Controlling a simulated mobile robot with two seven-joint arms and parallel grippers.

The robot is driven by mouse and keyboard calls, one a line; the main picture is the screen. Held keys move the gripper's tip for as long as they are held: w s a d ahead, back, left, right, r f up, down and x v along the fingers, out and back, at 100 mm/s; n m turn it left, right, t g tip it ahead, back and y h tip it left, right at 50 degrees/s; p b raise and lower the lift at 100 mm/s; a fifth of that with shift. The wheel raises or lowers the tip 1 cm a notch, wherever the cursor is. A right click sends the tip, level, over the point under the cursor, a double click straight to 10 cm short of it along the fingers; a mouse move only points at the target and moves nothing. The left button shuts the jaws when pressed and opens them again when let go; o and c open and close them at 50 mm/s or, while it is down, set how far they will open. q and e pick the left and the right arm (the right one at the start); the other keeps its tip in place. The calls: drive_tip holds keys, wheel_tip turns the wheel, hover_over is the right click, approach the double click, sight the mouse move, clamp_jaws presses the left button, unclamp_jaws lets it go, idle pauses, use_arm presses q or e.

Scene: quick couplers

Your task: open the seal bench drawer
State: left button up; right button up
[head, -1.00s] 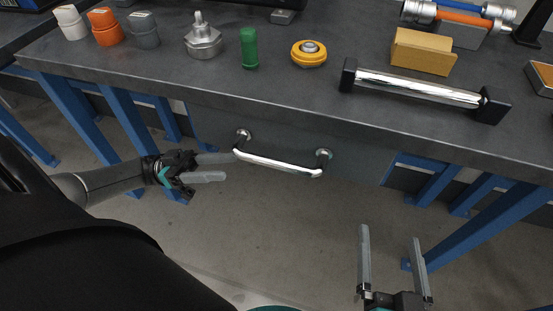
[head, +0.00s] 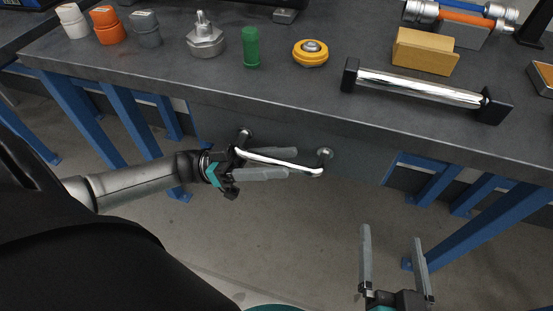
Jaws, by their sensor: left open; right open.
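The seal bench drawer (head: 352,157) is a dark grey front under the bench top, and it looks closed. Its chrome bar handle (head: 310,170) runs across the front between two round mounts. My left gripper (head: 282,163) is open at the handle's left half. One finger shows above and behind the bar and the other below and in front of it, so the bar appears to lie between them. Whether the fingers touch the bar I cannot tell. My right gripper (head: 393,233) is open and empty, pointing up, below and to the right of the drawer.
On the bench top (head: 270,85) stand a green cylinder (head: 251,47), a yellow ring part (head: 310,53), a metal fitting (head: 205,38), a cardboard-coloured box (head: 424,52) and a chrome bar on black ends (head: 418,88). Blue legs (head: 490,227) flank the drawer. The floor in front is clear.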

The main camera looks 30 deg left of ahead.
use_arm(q)
clamp_jaws()
idle(0.5)
idle(1.0)
